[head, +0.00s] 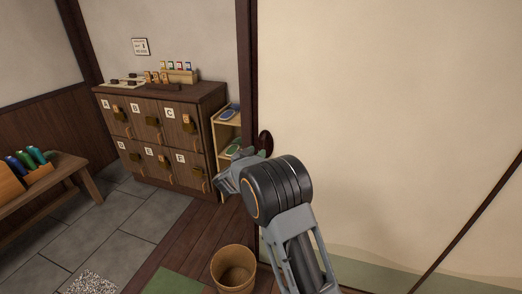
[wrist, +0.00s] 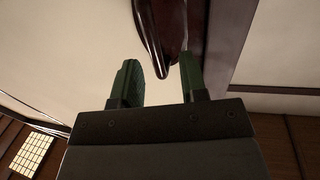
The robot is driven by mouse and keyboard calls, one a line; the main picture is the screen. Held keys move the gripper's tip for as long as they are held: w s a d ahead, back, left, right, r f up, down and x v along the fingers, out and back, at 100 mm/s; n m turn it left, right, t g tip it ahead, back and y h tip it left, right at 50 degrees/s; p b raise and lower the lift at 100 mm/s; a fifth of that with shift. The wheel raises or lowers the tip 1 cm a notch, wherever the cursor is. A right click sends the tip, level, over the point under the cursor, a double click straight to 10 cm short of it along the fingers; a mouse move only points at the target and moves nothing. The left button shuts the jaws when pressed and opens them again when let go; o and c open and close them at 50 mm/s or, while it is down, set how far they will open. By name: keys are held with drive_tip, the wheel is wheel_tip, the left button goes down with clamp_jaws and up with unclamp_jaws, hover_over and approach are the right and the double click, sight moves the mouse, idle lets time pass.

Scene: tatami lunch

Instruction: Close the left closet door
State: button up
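A large cream sliding door panel (head: 390,110) with a dark frame edge fills the right of the head view. I take it as the left closet door. A dark reddish oval handle (head: 265,141) sits near its left edge. My gripper (head: 236,168) is in front of the door's left edge, just below and left of the handle. In the wrist view, the two green fingers of my gripper (wrist: 161,80) stand apart. The glossy dark handle (wrist: 162,30) is ahead, its narrow end at the gap between the fingers. I cannot tell whether they touch.
A wooden locker cabinet (head: 160,140) with lettered doors stands at the back left, a small shelf (head: 226,128) beside it. A wooden bin (head: 233,268) stands on the floor below my arm. A bench (head: 50,185) is at far left. Grey tile floor between is open.

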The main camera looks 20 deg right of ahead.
drive_tip(key=v, duration=0.9)
drive_tip(key=shift+s+a, duration=0.2)
drive_tip(key=shift+s, duration=0.05)
